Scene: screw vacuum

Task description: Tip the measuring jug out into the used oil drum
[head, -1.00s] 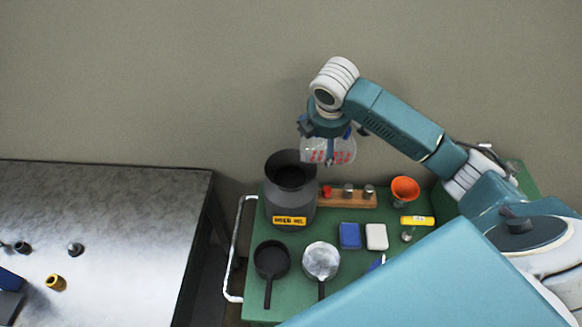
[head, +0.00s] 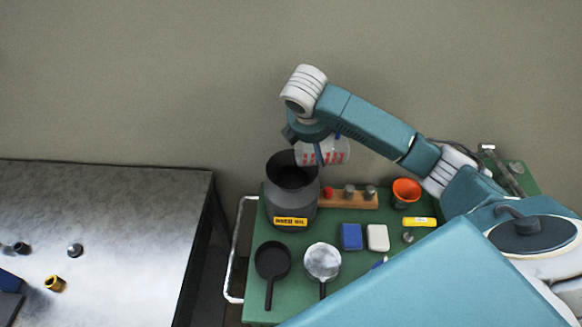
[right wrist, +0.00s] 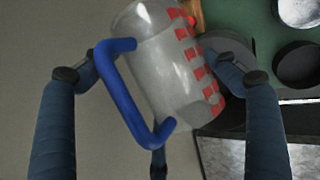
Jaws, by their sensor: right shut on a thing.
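The measuring jug (head: 326,151) is clear with red marks and a blue handle. My right gripper (head: 306,136) is shut on it and holds it tilted above the right part of the drum's mouth. In the right wrist view the jug (right wrist: 165,65) lies between the fingers of the gripper (right wrist: 160,90), with its blue handle (right wrist: 115,90) towards the camera. The used oil drum (head: 291,208) is dark grey with a wide black mouth and a yellow label, upright on the green cart. No liquid is visible. My left gripper is not in view.
The green cart top (head: 345,225) also holds a wooden block with small parts (head: 350,200), an orange funnel (head: 406,191), a yellow tube (head: 419,222), blue and white blocks, and two pans (head: 272,262). A metal table (head: 110,230) stands left, past a gap.

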